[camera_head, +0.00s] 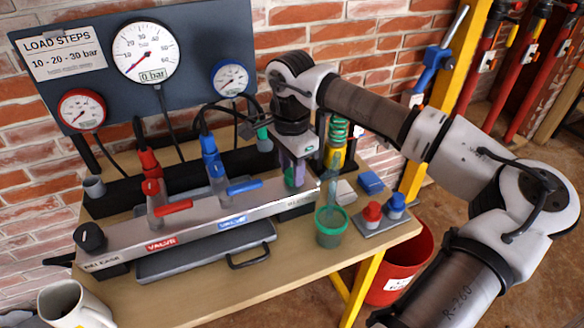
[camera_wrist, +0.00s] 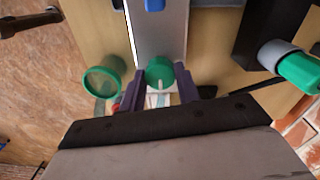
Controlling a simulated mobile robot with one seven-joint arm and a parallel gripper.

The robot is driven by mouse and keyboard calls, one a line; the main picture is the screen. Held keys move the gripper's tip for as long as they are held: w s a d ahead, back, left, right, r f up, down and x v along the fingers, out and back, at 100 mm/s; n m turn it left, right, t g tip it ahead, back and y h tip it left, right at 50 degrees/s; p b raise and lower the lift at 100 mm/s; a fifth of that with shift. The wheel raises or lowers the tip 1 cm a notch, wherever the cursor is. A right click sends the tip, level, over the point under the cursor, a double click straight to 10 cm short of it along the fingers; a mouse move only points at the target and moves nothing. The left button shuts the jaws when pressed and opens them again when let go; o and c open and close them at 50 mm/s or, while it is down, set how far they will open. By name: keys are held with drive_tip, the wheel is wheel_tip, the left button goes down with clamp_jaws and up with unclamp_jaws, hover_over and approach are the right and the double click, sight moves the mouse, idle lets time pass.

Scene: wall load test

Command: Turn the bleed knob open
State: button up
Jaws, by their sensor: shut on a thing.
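The bleed knob (camera_head: 289,178) is a round green knob at the right end of the grey manifold (camera_head: 205,215). My gripper (camera_head: 295,176) comes down over it from above and hides part of it. In the wrist view the green knob (camera_wrist: 160,70) sits between the two purple fingers of my gripper (camera_wrist: 161,77), which are shut on its sides. A pale pointer mark shows at the knob's edge nearest my palm.
A green-rimmed cup (camera_head: 332,226) stands just right of the manifold's end. Red (camera_head: 372,211) and blue (camera_head: 396,204) buttons are beyond it. Red (camera_head: 173,207) and blue (camera_head: 243,187) levers stick out from the manifold. The large gauge (camera_head: 146,53) reads 0 bar.

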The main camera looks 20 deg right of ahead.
sight(291, 172)
drive_tip(key=o, duration=1)
wheel_tip(291, 172, up, 14)
drive_tip(key=shift+w+f+b, duration=0.1)
drive_tip(key=shift+w+b, duration=0.05)
drive_tip(key=shift+b, duration=0.15)
